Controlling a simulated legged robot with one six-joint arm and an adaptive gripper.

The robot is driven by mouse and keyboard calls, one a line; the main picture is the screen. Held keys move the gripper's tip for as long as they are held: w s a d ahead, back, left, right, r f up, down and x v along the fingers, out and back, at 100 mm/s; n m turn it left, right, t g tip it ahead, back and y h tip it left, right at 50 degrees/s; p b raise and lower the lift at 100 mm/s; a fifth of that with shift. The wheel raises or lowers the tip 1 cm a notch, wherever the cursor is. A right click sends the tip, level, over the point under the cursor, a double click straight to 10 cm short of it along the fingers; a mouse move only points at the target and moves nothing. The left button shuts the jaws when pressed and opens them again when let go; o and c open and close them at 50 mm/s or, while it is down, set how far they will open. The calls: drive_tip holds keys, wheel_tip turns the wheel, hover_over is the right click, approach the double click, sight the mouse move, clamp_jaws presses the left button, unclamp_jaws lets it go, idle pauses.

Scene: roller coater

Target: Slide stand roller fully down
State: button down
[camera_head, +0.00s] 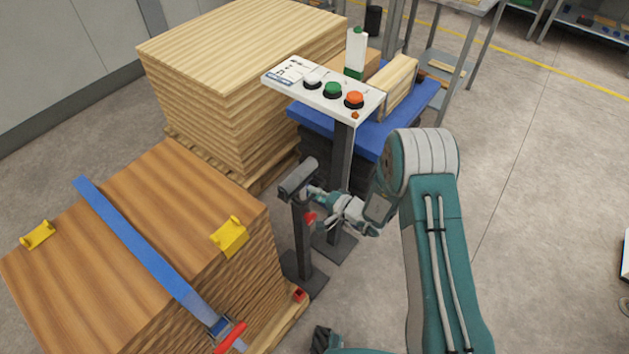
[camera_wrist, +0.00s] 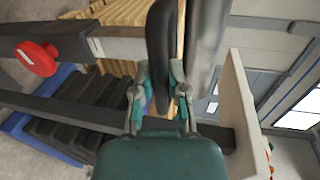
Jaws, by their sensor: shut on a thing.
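The roller stand shows in the head view as a dark upright post (camera_head: 302,240) on a flat base, with a grey roller (camera_head: 297,178) across its top. A red knob (camera_head: 310,218) sits on the post below the roller. My gripper (camera_head: 314,194) is at the roller's right end, just above the knob. In the wrist view, my gripper's fingers (camera_wrist: 160,88) are closed on the dark bracket (camera_wrist: 161,45) beside the grey roller (camera_wrist: 206,45). The post (camera_wrist: 115,47) and red knob (camera_wrist: 37,58) lie to the left there. The exact finger contact is partly hidden in the head view.
A control panel (camera_head: 320,92) with several buttons stands on a post (camera_head: 341,160) close behind my gripper. A strapped wood stack (camera_head: 150,215) stands left of the stand. Another board stack (camera_head: 235,75) and a blue-topped table (camera_head: 365,130) are behind. Floor (camera_head: 540,190) is clear at right.

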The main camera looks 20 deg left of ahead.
drive_tip(key=shift+f, duration=0.65)
drive_tip(key=shift+s+d+f, duration=0.1)
drive_tip(key=shift+s+f, duration=0.05)
drive_tip(key=shift+f, duration=0.05)
drive_tip(key=c, duration=0.6)
unclamp_jaws()
drive_tip(key=shift+f, duration=0.1)
drive_tip(key=shift+c, duration=0.2)
drive_tip(key=v, duration=1.1)
drive_tip(key=shift+d, duration=0.2)
drive_tip(key=shift+s, duration=0.1)
